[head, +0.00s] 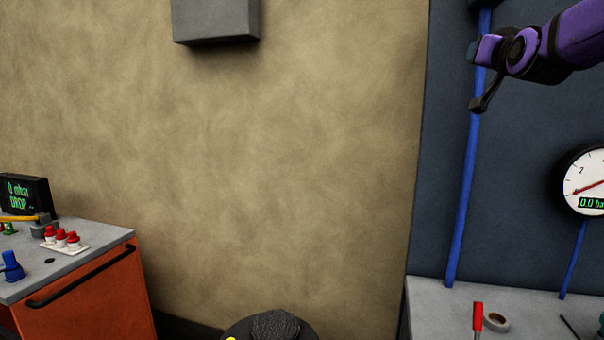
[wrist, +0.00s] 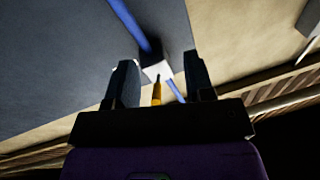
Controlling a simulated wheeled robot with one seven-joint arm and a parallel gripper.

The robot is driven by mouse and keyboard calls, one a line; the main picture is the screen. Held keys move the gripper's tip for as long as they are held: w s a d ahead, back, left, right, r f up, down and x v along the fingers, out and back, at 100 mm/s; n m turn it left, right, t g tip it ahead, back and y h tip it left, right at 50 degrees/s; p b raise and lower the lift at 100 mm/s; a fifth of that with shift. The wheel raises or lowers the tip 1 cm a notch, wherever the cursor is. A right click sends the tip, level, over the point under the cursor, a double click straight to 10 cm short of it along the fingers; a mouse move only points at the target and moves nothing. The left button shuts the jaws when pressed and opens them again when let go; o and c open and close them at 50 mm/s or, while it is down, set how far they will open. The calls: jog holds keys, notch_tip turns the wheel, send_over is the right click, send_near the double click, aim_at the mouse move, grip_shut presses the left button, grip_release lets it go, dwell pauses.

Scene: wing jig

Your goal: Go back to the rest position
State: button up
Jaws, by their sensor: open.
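My gripper (head: 474,78) is at the upper right of the head view, raised high in front of the dark blue-grey panel (head: 535,120). The upright blue pipe (head: 464,190) runs behind it. In the wrist view the two fingers of my gripper (wrist: 160,72) stand wide apart, with nothing clamped between them. A pale block (wrist: 157,71) on a blue pipe (wrist: 130,25) shows beyond the gap. A thin orange-yellow piece (wrist: 157,92) also shows in the gap; I cannot tell how far off it is.
A round gauge (head: 586,184) hangs right of the pipe. Below it a grey bench (head: 430,300) holds a red-handled tool (head: 477,317) and a tape roll (head: 496,322). An orange cabinet (head: 90,300) with a display (head: 24,195) stands left. A grey box (head: 215,22) is on the wall.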

jog(key=s+a+f+n+g+y, duration=0.1)
jog(key=s+f+g, duration=0.3)
jog(key=s+f, duration=0.5)
jog(key=s+a+f+n+g+y, duration=0.1)
jog(key=s+a+f+g, duration=0.3)
jog(key=s+f, duration=0.6)
jog(key=s+a+f+n+g+y, duration=0.1)
jog(key=s+f+g, duration=0.5)
jog(key=s, duration=0.8)
notch_tip(320, 180, down, 4)
jog(key=shift+s+a+r+n, duration=0.25)
jog(key=shift+a+n, duration=0.25)
jog(key=shift+a, duration=0.25)
